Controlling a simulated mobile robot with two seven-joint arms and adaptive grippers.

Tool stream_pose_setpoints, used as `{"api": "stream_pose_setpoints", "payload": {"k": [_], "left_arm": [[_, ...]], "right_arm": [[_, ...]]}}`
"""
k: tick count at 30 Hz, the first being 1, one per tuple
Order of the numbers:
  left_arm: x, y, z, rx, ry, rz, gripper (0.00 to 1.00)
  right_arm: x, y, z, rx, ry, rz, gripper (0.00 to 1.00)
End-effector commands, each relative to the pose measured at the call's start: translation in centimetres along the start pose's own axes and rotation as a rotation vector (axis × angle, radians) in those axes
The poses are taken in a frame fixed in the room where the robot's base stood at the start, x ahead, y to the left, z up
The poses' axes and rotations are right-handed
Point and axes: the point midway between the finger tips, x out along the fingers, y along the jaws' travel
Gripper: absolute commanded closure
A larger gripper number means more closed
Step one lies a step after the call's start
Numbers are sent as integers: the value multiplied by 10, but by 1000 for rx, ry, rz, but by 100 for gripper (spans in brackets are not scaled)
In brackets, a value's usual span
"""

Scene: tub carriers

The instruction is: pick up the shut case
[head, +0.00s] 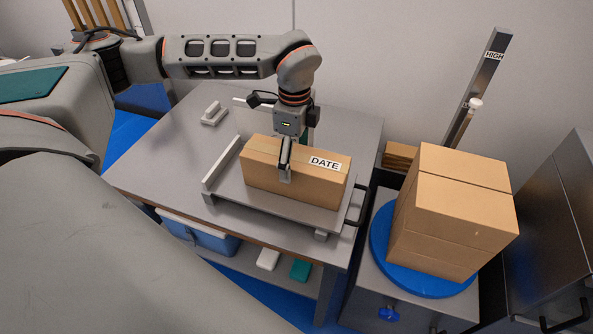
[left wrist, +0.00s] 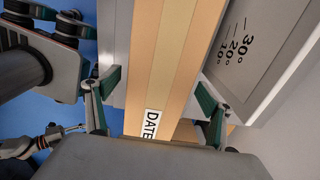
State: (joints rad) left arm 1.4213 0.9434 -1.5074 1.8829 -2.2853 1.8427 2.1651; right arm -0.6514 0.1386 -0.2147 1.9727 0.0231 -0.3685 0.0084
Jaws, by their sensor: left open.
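A shut brown cardboard case (head: 310,186) with a tape strip along its top and a white DATE label lies on a grey metal tray (head: 226,172) on the table. My left gripper (head: 286,170) points down over the case near its middle, one finger in front of its near face. In the left wrist view, the open fingers of the gripper (left wrist: 160,88) stand on either side of the case (left wrist: 150,55). Whether they touch its sides I cannot tell. My right gripper is not in view.
A larger carton (head: 450,215) stands on a blue round plate (head: 432,283) at the right. A post marked HIGH (head: 481,85) rises behind it. A small pale block (head: 213,113) lies at the table's back left. A blue box (head: 198,235) sits on the shelf below.

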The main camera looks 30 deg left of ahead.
Motion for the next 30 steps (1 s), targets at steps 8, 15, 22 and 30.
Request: {"api": "stream_pose_setpoints", "payload": {"k": [8, 15, 22, 30], "left_arm": [[39, 1, 0, 1, 0, 3, 18], [47, 1, 0, 2, 1, 1, 18], [47, 1, 0, 2, 1, 1, 49], [44, -1, -1, 2, 4, -3, 94]], "right_arm": [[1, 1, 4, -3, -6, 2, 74], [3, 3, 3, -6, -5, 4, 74], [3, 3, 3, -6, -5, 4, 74], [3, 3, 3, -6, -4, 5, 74]]}}
